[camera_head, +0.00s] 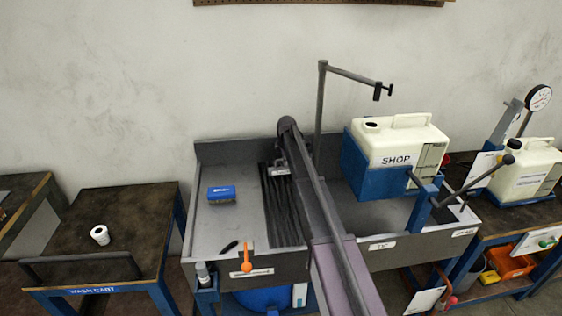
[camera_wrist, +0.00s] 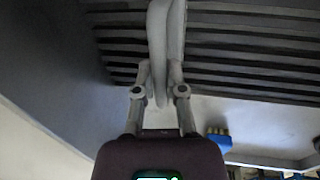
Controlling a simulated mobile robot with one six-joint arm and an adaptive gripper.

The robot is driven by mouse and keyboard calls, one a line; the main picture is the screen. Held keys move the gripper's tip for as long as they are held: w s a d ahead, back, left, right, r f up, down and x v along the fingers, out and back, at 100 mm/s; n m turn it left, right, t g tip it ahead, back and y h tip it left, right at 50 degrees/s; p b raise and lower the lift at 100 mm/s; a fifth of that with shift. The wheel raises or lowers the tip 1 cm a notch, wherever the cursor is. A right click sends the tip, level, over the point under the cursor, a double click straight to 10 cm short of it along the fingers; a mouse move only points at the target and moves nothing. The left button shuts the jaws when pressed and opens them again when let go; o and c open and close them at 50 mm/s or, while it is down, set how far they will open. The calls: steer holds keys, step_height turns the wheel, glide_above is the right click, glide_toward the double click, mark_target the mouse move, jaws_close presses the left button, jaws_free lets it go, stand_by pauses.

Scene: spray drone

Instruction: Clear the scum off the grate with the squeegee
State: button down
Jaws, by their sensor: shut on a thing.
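The dark slatted grate (camera_head: 281,205) lies in the grey sink, and its slats fill the upper part of the wrist view (camera_wrist: 235,50). My gripper (camera_wrist: 165,75) is over the grate, its pale fingers close together. It is shut on what appears to be the squeegee, which is mostly hidden between and behind the fingers. In the head view my arm covers the right part of the grate. I cannot tell whether the squeegee touches the slats. Scum cannot be told apart from the dark slats.
A small dark object (camera_head: 229,246) and an orange handle (camera_head: 247,262) are at the front edge. A cream tank marked SHOP (camera_head: 398,148) stands right. A thin post (camera_head: 320,110) rises behind.

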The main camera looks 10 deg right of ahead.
mark_target(276, 161)
steer(key=shift+d, duration=0.2)
steer(key=shift+f, duration=0.2)
steer(key=shift+r, duration=0.1)
steer(key=shift+a, duration=0.1)
stand_by(0.3)
steer(key=shift+a, duration=1.95)
steer(key=shift+r, duration=0.15)
step_height(276, 161, up, 6)
steer(key=p, duration=0.6)
